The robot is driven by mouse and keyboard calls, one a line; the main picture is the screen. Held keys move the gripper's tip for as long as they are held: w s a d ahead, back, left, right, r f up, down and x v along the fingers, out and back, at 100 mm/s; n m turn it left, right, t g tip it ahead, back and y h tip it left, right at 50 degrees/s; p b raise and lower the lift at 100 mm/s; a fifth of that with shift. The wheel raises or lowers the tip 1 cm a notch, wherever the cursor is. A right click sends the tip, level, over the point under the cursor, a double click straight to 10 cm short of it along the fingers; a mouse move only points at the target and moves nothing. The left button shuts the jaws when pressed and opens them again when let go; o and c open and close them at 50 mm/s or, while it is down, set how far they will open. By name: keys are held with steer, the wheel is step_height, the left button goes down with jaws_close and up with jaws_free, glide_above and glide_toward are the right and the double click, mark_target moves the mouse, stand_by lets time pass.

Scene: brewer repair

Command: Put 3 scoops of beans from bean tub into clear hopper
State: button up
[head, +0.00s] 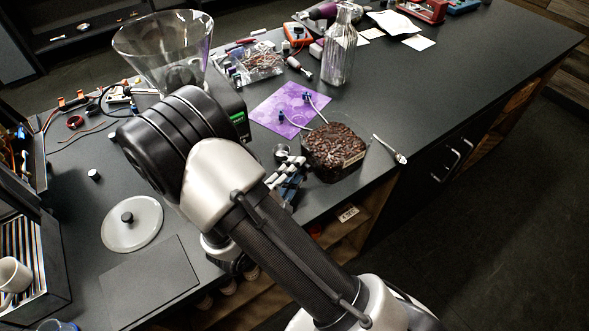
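The bean tub (336,168) is a clear container full of dark brown beans, near the front edge of the bench. The clear hopper (163,48) is a wide transparent funnel at the upper left, on a dark machine; I see no beans in it. A small metal spoon-like scoop (390,149) lies just right of the tub. My arm crosses the middle of the view. What seem to be the finger parts of my gripper (290,178) show just left of the tub, mostly hidden behind my arm. I cannot see whether they hold anything.
A round lid with a black knob (131,223) and a dark flat mat (150,282) lie at the left. A purple mat (290,109) with cables lies behind the tub. A glass bottle (341,48) stands farther back. The bench right of the bottle is mostly clear.

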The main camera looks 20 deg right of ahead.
steer(key=o, duration=0.4)
steer(key=shift+c, duration=0.2)
steer(key=shift+r, duration=0.1)
steer(key=shift+r, duration=0.1)
steer(key=shift+s+a+p, duration=0.15)
steer(key=shift+a+p, duration=0.05)
steer(key=shift+p, duration=0.1)
steer(key=p+v, duration=0.1)
steer(key=v, duration=1)
steer(key=shift+s+a+p, duration=0.15)
steer(key=shift+s+p, duration=0.05)
steer(key=shift+p, duration=0.1)
